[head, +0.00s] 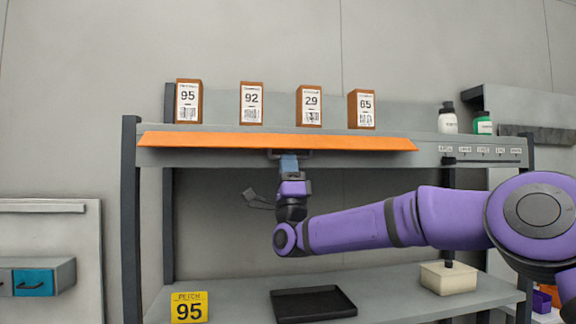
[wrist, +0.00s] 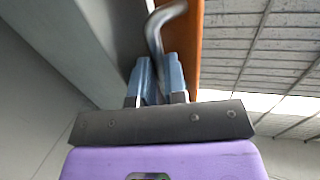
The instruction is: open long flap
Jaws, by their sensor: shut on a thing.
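The long orange flap (head: 230,142) runs along the front edge of the upper shelf, below the boxes. A grey bar handle (head: 290,154) hangs at its middle underside. My gripper (head: 289,163) reaches up from below to this handle. In the wrist view, my gripper (wrist: 159,80) has its two blue fingers on either side of the bent grey handle (wrist: 156,32), shut on it. The orange flap (wrist: 188,36) stands just right of the fingers there. The exact contact between fingers and handle is partly hidden.
Several brown boxes with number labels, among them box 95 (head: 188,101), stand on the upper shelf. Two bottles (head: 447,119) stand at its right end. A black tray (head: 312,303), a yellow card (head: 189,307) and a cream block (head: 449,277) are on the lower shelf.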

